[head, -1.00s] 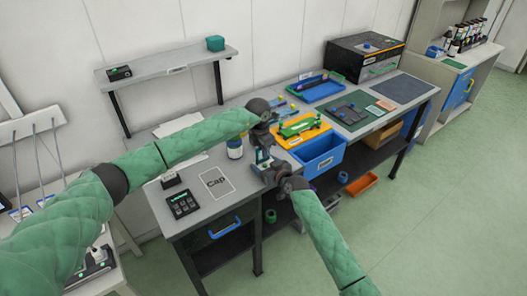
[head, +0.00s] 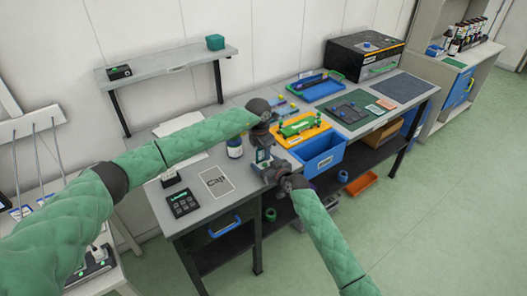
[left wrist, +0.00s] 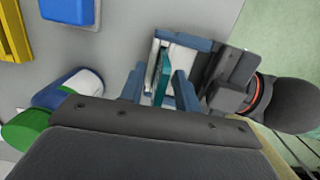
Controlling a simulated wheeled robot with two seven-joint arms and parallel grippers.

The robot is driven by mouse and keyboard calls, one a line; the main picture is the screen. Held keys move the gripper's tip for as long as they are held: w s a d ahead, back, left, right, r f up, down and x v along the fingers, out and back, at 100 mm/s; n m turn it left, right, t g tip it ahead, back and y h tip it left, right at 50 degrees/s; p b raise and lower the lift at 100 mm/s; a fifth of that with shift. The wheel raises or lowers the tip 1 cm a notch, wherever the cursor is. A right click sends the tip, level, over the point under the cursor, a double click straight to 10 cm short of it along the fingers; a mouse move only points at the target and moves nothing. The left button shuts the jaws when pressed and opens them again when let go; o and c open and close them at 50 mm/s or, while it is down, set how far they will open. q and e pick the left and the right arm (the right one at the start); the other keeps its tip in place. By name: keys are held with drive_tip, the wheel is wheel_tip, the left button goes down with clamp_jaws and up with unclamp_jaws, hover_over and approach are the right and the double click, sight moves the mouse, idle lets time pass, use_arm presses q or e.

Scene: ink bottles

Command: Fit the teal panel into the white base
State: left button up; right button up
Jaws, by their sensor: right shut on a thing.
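The teal panel (left wrist: 163,76) shows edge-on in the left wrist view, beside and partly within the white base (left wrist: 184,55). I cannot tell whether it is fully seated. My left gripper (head: 263,150) reaches down to the pair from above. In its wrist view its blue-grey fingers stand on either side of the panel, with a visible gap. My right gripper (head: 270,170) comes from below right and is shut on the white base, just over the table's front edge. In the head view the parts are small and mostly hidden by the grippers.
A blue bin (head: 320,153) and a yellow tray (head: 297,128) with a green piece lie right of the grippers.

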use_arm(q)
drive_tip(key=o, duration=0.4)
drive_tip(key=shift+r, duration=0.15)
drive_tip(key=shift+r, duration=3.85)
use_arm(e)
drive_tip(key=o, duration=1.1)
